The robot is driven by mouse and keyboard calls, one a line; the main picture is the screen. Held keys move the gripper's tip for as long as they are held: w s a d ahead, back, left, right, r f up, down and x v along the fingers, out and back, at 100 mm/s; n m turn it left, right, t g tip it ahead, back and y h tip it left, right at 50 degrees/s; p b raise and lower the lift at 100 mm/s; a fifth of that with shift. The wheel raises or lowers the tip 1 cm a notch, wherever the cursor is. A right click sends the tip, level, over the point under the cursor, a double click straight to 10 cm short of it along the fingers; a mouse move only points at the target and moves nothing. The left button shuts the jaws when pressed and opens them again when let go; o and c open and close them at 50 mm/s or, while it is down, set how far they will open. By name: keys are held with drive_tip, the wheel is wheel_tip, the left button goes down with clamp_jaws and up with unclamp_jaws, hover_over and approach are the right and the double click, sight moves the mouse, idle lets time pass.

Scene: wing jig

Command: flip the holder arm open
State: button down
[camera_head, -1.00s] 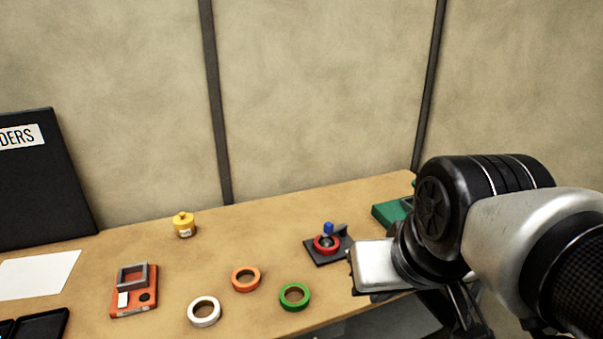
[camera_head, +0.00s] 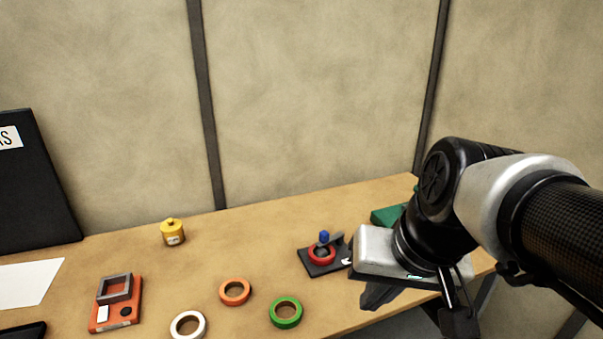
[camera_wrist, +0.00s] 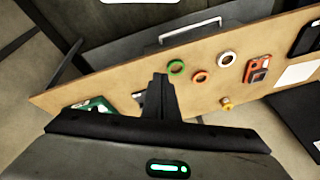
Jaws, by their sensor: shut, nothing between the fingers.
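The holder is a dark square base (camera_head: 313,268) near the right part of the table in the head view, with a red ring (camera_head: 321,254) on it. A blue knob (camera_head: 323,237) stands over the ring, and a short grey arm (camera_head: 336,239) reaches from the knob toward the right. The arm's exact angle is too small to tell. My gripper (camera_head: 372,300) is shut and empty, to the right and in front of the holder, apart from it. In the wrist view my fingers (camera_wrist: 160,84) hide most of the holder.
White (camera_head: 188,325), orange (camera_head: 235,292) and green (camera_head: 286,312) rings lie left of the holder. A yellow pot (camera_head: 173,232), an orange device (camera_head: 115,305) and a green case (camera_head: 388,216) also stand on the table. The table's front edge runs under my gripper.

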sight(327, 237)
drive_tip(key=w+a+f+m+g+y+b, duration=0.1)
drive_tip(key=w+a+f+m+y+b, duration=0.3)
drive_tip(key=w+f, duration=0.3)
drive_tip(key=w+a+f+m+y+b, duration=0.3)
drive_tip(key=w+f+m+y, duration=0.2)
drive_tip(key=w+f+m, duration=0.15)
drive_tip(key=w+d+f+m+t+b, duration=0.2)
drive_tip(key=w+d+f+m+t, duration=0.2)
drive_tip(key=w+d+f+m, duration=0.1)
drive_tip(key=w+d+f+m+t+b, duration=0.2)
drive_tip(key=w+d+f+m+t, duration=0.2)
drive_tip(key=w, duration=0.4)
drive_tip(key=w+d+f+m+t+b, duration=0.2)
drive_tip(key=w+d+f+m+t, duration=0.2)
drive_tip(key=w+d+f+m, duration=0.2)
drive_tip(key=shift+w+d+f+m+h+b, duration=0.1)
drive_tip(key=shift+d+f+m+h+b, duration=0.1)
drive_tip(key=shift+d+m, duration=0.35)
drive_tip(key=shift+w+d+f+m+h+b, duration=0.1)
drive_tip(key=shift+d+f+m+h, duration=0.1)
drive_tip(key=shift+d+m, duration=0.35)
drive_tip(key=shift+a, duration=0.15)
drive_tip(key=x, duration=1.4)
drive_tip(key=shift+b, duration=0.3)
